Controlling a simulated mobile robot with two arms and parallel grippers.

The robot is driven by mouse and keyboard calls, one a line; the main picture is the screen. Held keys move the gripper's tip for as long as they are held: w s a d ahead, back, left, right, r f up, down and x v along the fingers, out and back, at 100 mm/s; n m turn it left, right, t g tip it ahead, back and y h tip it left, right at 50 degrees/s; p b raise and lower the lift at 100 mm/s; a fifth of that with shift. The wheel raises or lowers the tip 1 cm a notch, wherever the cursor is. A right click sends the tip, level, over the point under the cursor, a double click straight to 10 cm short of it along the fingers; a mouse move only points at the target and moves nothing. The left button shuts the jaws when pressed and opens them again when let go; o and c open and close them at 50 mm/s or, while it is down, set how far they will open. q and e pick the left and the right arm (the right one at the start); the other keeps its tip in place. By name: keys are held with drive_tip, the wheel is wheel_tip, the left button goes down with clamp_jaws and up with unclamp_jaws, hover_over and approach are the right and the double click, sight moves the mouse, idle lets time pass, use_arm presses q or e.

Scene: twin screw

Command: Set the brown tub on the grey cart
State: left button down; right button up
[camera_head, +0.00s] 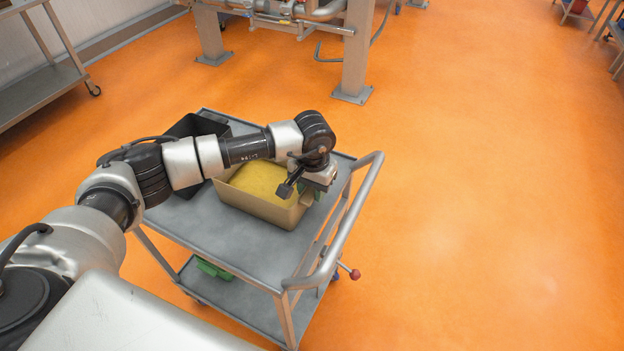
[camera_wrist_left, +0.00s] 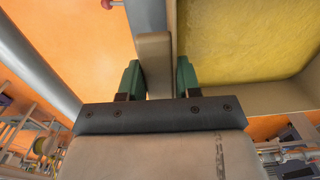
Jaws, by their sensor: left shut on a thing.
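The brown tub (camera_head: 250,206), a tan box filled with yellow stuff, is at the handle end of the grey cart's top (camera_head: 225,240). It looks level and seems to rest on the top; a small gap below it cannot be ruled out. My left gripper (camera_head: 308,196) is at the tub's right end, shut on its rim. In the left wrist view, the green fingers of the gripper (camera_wrist_left: 158,82) stand on both sides of a tan piece of the tub (camera_wrist_left: 154,58). My left arm hides part of the tub's far side. My right gripper is not in view.
A black tub (camera_head: 196,125) stands on the cart behind my arm. The cart's push handle (camera_head: 350,215) rises close to the gripper. A green thing (camera_head: 212,268) lies on the lower shelf. Bare cart top lies in front of the tub. Orange floor (camera_head: 480,200) is clear on the right.

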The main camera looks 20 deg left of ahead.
use_arm(q)
drive_tip(key=c, duration=0.8)
unclamp_jaws()
drive_tip(key=shift+s, duration=0.1)
drive_tip(key=shift+r, duration=0.25)
wheel_tip(320, 180, up, 12)
drive_tip(key=shift+d+f+b, duration=0.1)
drive_tip(key=shift+f+b, duration=0.15)
drive_tip(key=shift+b, duration=0.7)
